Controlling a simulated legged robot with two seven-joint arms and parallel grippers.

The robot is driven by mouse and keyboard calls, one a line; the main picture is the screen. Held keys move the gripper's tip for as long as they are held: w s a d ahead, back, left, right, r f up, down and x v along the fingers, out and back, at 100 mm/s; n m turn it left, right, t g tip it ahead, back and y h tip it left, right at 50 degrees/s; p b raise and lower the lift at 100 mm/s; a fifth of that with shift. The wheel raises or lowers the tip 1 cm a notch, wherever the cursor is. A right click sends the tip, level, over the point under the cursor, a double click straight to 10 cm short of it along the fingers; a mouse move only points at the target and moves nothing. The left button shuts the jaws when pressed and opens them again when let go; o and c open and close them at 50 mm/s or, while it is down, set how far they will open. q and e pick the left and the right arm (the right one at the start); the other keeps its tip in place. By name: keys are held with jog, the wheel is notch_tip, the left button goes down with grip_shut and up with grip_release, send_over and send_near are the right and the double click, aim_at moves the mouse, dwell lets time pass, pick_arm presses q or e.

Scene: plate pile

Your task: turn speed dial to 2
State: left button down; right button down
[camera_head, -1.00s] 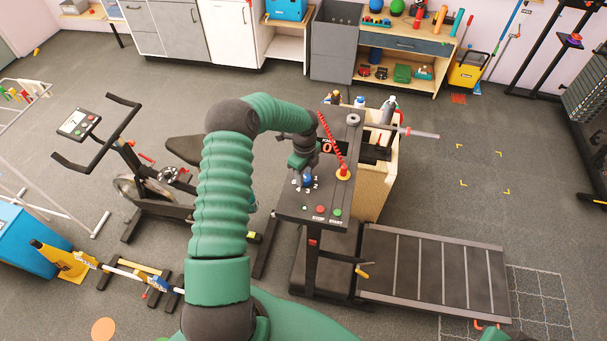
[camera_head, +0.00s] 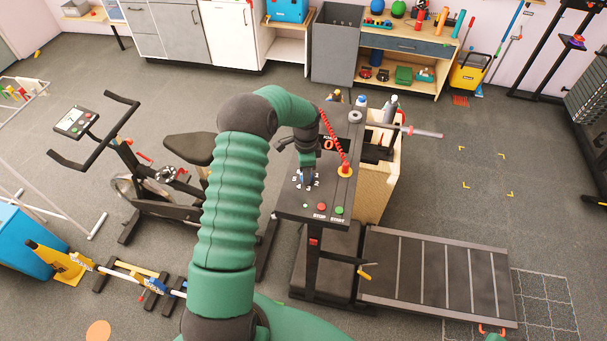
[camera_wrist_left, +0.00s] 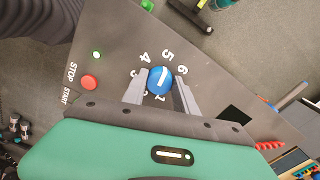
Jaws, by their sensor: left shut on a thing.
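My left gripper (camera_wrist_left: 161,90) is shut on the dial, one grey finger on each side. In the head view my left gripper (camera_head: 306,174) comes down from above and hides most of the dial. I cannot tell which number the white line marks. My right gripper is not in view.
A red coiled cord (camera_head: 330,137) runs to a red and yellow knob (camera_head: 345,170) beside the gripper. The treadmill belt (camera_head: 435,270) lies at the right. An exercise bike (camera_head: 165,175) stands at the left. Shelves line the back wall.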

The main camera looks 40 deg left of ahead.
pick_arm(q)
jog(key=n, duration=0.2)
jog(key=n+b, duration=0.1)
jog(key=n, duration=0.1)
jog(key=shift+w+d+r+n+b, duration=0.1)
jog(key=shift+w+d+n+b, duration=0.05)
jog(key=shift+w+n+b, duration=0.2)
jog(key=n+b, duration=0.1)
jog(key=n, duration=0.2)
jog(key=shift+n, duration=0.25)
jog(key=n, duration=0.4)
jog(key=shift+r+n+b, duration=0.1)
jog(key=shift+n+b, duration=0.2)
jog(key=shift+b, duration=0.1)
jog(key=n, duration=0.3)
jog(key=shift+n, duration=0.3)
jog(key=n, duration=0.3)
jog(key=shift+n, duration=0.3)
jog(key=n, duration=0.3)
jog(key=shift+n, duration=0.3)
jog(key=n, duration=0.3)
jog(key=shift+n, duration=0.3)
jog(key=shift+n+p, duration=0.3)
jog(key=shift+n, duration=1.5)
